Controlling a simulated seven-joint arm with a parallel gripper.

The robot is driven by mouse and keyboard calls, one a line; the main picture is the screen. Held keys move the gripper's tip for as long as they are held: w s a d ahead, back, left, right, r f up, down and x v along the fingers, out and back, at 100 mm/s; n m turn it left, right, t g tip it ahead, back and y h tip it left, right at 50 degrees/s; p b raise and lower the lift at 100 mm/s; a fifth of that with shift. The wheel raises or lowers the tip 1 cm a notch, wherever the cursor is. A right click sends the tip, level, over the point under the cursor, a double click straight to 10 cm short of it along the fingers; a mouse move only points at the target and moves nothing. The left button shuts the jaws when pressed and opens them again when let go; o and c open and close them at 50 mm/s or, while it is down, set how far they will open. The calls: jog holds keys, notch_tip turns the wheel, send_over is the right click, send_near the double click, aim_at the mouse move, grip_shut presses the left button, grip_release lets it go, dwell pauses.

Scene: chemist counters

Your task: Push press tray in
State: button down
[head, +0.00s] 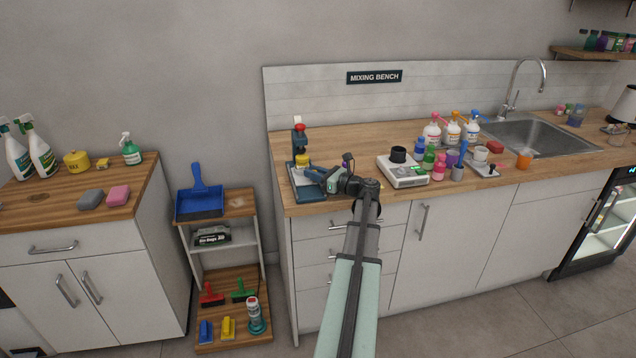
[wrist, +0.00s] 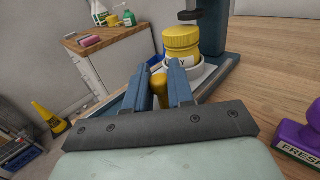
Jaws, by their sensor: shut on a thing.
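The press (head: 299,145) stands at the left end of the mixing bench, a dark blue-green stand with a red top. In the wrist view, its column (wrist: 213,30) rises behind a yellow jar (wrist: 182,42) that sits upright in the pale round seat of the press tray (wrist: 201,74). The jar is below the dark press head. My gripper (head: 320,178) is low at the front right of the press. In the wrist view, my gripper (wrist: 162,72) is shut on the tray's gold knob (wrist: 158,90), with a blue finger on each side. The fingers partly hide the tray's front.
A white scale (head: 403,172) with a black cup stands right of my gripper. Several bottles and a sink (head: 540,138) are further right. A purple stamp (wrist: 302,130) is close on the right in the wrist view. A low shelf with a blue dustpan (head: 199,200) stands left of the bench.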

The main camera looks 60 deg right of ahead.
aim_at(305, 166)
jog(key=shift+w+d, duration=1.1)
jog(key=shift+d, duration=0.05)
jog(key=shift+r, duration=0.1)
jog(key=c, duration=1)
grip_release()
jog(key=shift+c, duration=0.2)
jog(key=s, duration=1.4)
jog(key=shift+w, duration=0.1)
